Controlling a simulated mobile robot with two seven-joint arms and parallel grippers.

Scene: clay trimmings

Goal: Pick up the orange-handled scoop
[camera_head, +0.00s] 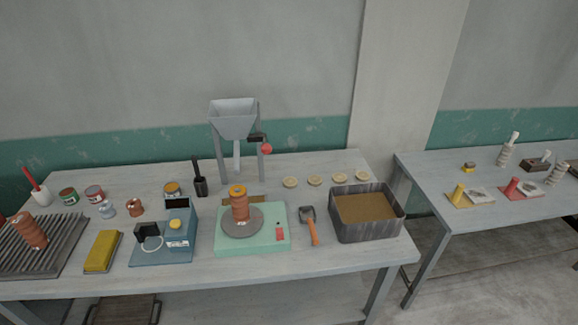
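The orange-handled scoop (310,226) lies on the near table between the green-based turntable and the grey bin. Its dark grey head (307,212) points to the back and its orange handle (315,234) points toward the table's front edge. It lies flat, apart from the bin and the turntable base. Neither of my grippers shows in the head view.
The near table (300,262) is crowded. A grey bin (370,233) of brown material stands right of the scoop. A green base (252,243) with a clay pot (239,207) stands left. Several pale discs (314,180) and a hopper (234,119) are behind. Free table lies in front.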

